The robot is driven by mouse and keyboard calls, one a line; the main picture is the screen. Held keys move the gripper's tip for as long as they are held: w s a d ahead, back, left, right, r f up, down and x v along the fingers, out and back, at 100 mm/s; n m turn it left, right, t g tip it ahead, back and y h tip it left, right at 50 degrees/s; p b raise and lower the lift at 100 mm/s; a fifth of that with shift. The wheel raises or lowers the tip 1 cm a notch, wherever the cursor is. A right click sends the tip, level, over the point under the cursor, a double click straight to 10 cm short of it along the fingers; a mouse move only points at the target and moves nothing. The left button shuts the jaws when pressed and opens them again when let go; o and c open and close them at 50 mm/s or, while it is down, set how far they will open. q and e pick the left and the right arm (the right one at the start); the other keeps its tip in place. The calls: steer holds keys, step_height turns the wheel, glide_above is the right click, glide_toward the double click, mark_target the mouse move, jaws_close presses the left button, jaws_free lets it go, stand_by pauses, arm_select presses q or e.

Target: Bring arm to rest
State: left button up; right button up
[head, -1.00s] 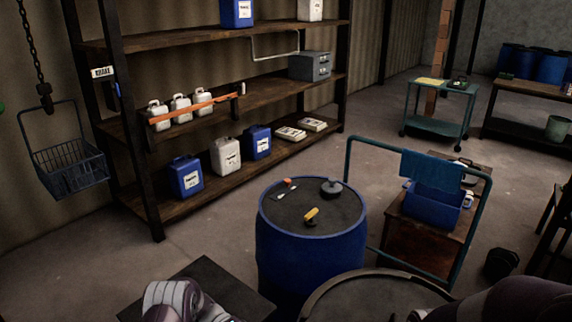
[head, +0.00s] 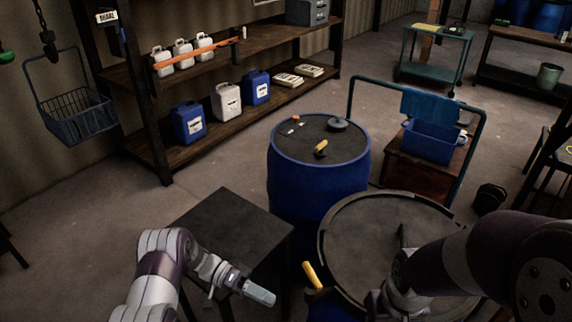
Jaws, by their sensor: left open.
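My left arm comes in at the lower left. Its gripper (head: 256,291) is open and empty, in front of a dark square table (head: 228,228). My right arm reaches in from the right, across the near side of a round vat (head: 330,222) with a dark top. The right gripper is not visible; the arm's far end runs out at the bottom edge. A thin upright piece stands in the vat, partly hidden by the arm.
Another yellow handle (head: 312,275) stands close right of my left gripper. A blue bin (head: 428,143) sits on a cart at right. Shelves with jugs (head: 226,102) line the back left.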

arm_select(q)
steer(key=w+a+f+n+t+y, duration=0.2)
steer(key=w+f+t+y, duration=0.15)
steer(key=w+t, duration=0.65)
steer(key=a+r+n+t+y, duration=0.2)
steer(key=a+r+y, duration=0.1)
steer(key=a+y, duration=0.55)
steer(key=s+a+r+n+g+y, duration=0.1)
steer(key=s+a+r+g+y, duration=0.15)
steer(key=s, duration=0.45)
steer(key=s+a+r+n+g+y, duration=0.1)
steer(key=s+a+r+g, duration=0.2)
steer(key=s, duration=0.4)
steer(key=s+d+r+n+t+h, duration=0.1)
steer(key=s+d+r+n, duration=0.1)
steer(key=s+r, duration=0.9)
steer(key=shift+s+d+r, duration=0.35)
steer(key=shift+s+d, duration=0.05)
steer(key=shift+s, duration=0.1)
